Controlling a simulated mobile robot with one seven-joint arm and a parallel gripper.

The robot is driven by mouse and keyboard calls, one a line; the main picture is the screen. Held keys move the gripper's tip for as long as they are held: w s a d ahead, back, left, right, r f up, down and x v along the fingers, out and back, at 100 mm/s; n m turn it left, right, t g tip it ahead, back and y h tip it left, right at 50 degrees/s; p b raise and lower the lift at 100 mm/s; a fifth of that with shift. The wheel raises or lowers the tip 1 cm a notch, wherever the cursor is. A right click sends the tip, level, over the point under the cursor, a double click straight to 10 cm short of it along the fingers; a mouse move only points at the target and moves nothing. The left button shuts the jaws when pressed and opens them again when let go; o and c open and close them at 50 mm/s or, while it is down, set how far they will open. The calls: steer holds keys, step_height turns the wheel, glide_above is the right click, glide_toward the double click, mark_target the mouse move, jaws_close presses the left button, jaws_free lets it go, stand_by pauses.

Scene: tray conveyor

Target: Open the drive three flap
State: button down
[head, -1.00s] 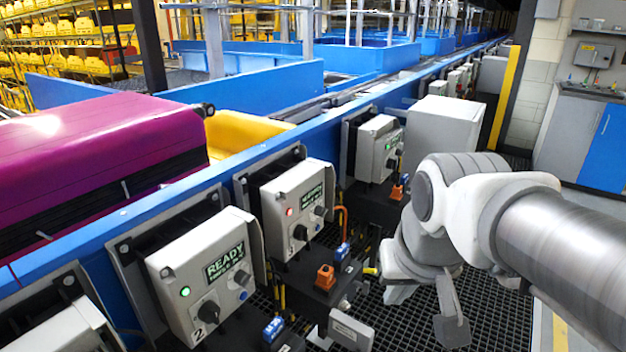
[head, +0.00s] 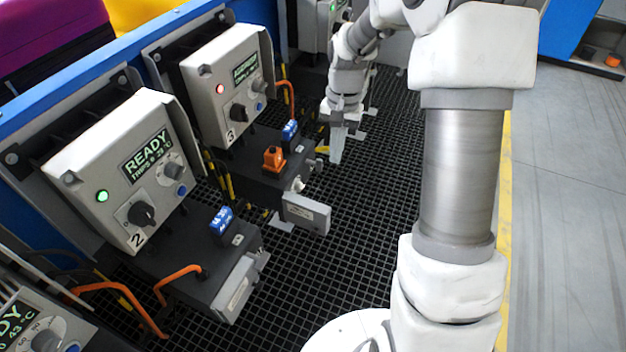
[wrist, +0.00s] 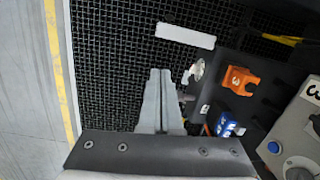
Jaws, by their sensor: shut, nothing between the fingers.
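Drive three's box (head: 227,90) has a red lamp and a knob above the label 3. Its black body (head: 255,160) carries an orange plug (head: 274,158) and a blue plug (head: 290,130). Its grey flap (head: 306,213) juts out over the grating from the near front corner, swung away from the front face. A metal fitting (head: 298,184) is exposed beside it. In the wrist view the flap is a pale strip (wrist: 185,36) ahead of my fingers. My gripper (head: 337,157) is shut and empty, beyond the flap and apart from it; its fingers fill the wrist view's middle (wrist: 161,75).
Drive two's box (head: 125,170) stands nearer, with a green lamp and its flap (head: 238,288) flat against its body. Orange cables (head: 180,280) loop beside it. The dark grating (head: 340,240) in front of the drives is clear. A yellow line (head: 505,170) edges the grey floor.

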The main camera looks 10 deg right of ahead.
steer(key=m+g+b, duration=0.1)
glide_toward(322, 217)
steer(key=w+d+f, duration=0.3)
steer(key=w+d, duration=0.1)
steer(key=w, duration=0.2)
steer(key=shift+m+y, duration=0.3)
steer(key=shift+y, duration=0.1)
steer(key=s+a+f+b, duration=0.1)
steer(key=f, duration=0.2)
steer(key=s+a+f+b, duration=0.1)
steer(key=s+f+b, duration=0.1)
steer(key=f, duration=0.1)
steer(key=s+a+f+b, duration=0.1)
steer(key=s+a+f, duration=0.1)
steer(key=f, duration=0.2)
steer(key=shift+s+b, duration=0.1)
steer(key=shift+b, duration=0.2)
steer(key=shift+s+a, duration=0.1)
steer(key=shift+s+a+m, duration=0.15)
steer(key=shift+m, duration=0.15)
